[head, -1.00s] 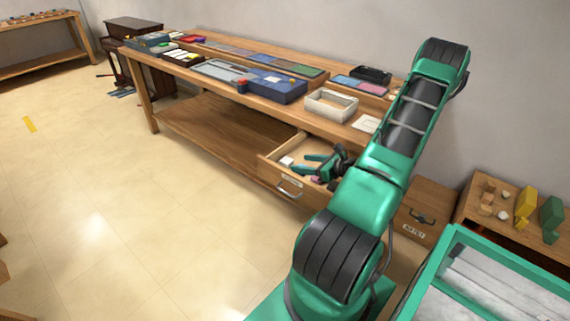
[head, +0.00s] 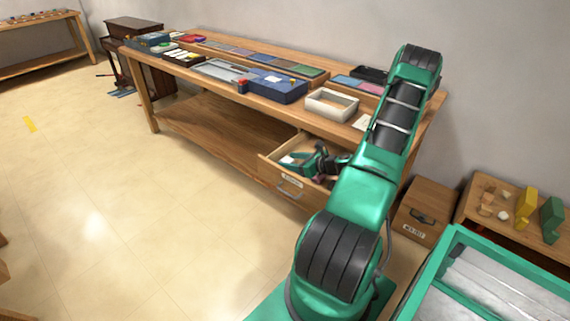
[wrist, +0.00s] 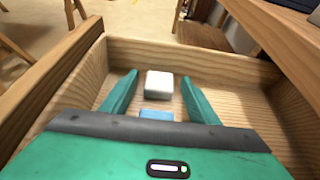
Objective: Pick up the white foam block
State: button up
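The white foam block (wrist: 159,84) lies in the open wooden drawer (wrist: 180,53), seen in the wrist view. My gripper (wrist: 160,79) is open, with one green finger on each side of the block in that view. Gaps show between the block and both fingers, so it is not gripped. How high the fingertips are above the drawer floor is hard to tell.
A blue piece (wrist: 157,115) lies nearer my palm, partly hidden by it. The drawer walls stand close around my gripper. The workbench (head: 345,115) overhangs behind, bearing a cream open box (head: 331,104) and a blue box (head: 277,88). The floor in front is clear.

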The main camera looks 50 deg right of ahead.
jog(key=c, duration=0.9)
jog(key=shift+c, duration=0.3)
jog(key=shift+r, duration=0.1)
